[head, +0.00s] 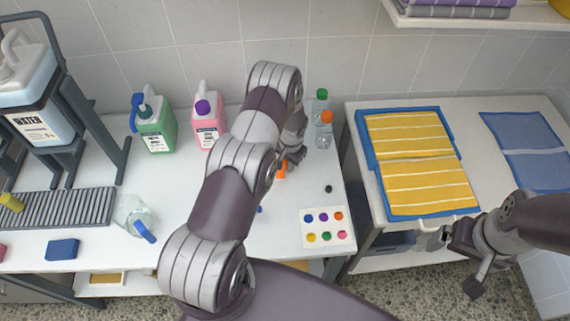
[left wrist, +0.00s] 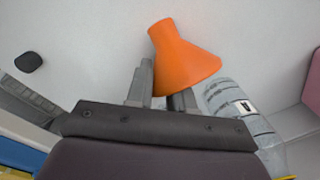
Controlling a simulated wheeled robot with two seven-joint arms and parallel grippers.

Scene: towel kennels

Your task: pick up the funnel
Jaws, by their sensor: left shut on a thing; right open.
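The orange funnel (left wrist: 183,52) is between the fingers of my left gripper (left wrist: 160,82) in the left wrist view. Its narrow end points up and its wide end down to the right in that view. In the head view only a small orange part of the funnel (head: 281,171) shows beside my left gripper (head: 290,160); my arm hides the rest. My left gripper is shut on the funnel. I cannot tell whether the funnel touches the white table. My right gripper (head: 459,263) is open and empty, in front of the right-hand table.
Clear bottles with a green cap (head: 320,103) and an orange cap (head: 324,132) stand close behind the left gripper. A small black item (head: 328,188) and a colour-dot card (head: 326,227) lie nearer. Pink (head: 208,127) and green (head: 157,130) jugs stand left. A yellow striped towel (head: 415,150) lies right.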

